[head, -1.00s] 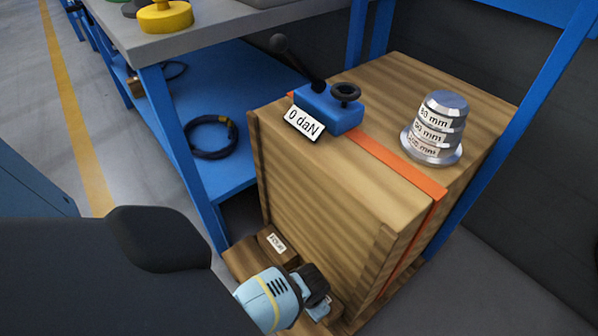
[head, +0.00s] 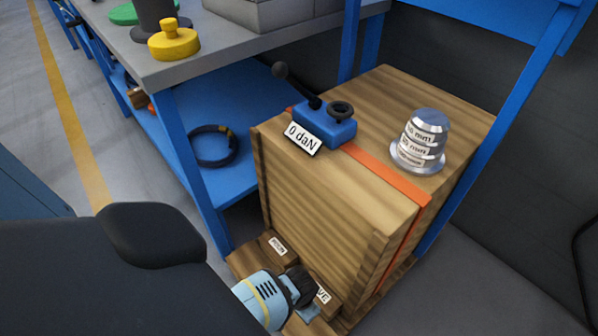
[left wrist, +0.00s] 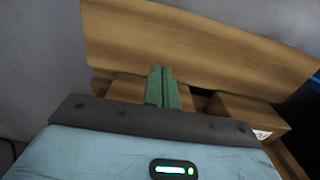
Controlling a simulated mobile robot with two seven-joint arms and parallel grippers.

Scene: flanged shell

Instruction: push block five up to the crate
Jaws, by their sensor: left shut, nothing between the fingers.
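The wooden crate (head: 325,200) stands beside the workbench; its lower side fills the top of the left wrist view (left wrist: 200,45). Block five (head: 322,294) is a small wooden block low at the crate's near side, its label partly hidden so that only "VE" reads. My left gripper (head: 303,289) is low in front of the crate, over block five. In the left wrist view its green fingers (left wrist: 162,86) are together and empty, pointing at a wooden block (left wrist: 125,89) before the crate. Whether they touch it, or it touches the crate, I cannot tell. My right gripper is not in view.
Another labelled block (head: 277,246) lies left of my gripper. On the crate are an orange strap (head: 390,175), a blue tensioner (head: 325,123) reading "0 daN" and a stepped metal piece (head: 420,145). A blue bench leg (head: 190,160) stands close at left. Floor at right is clear.

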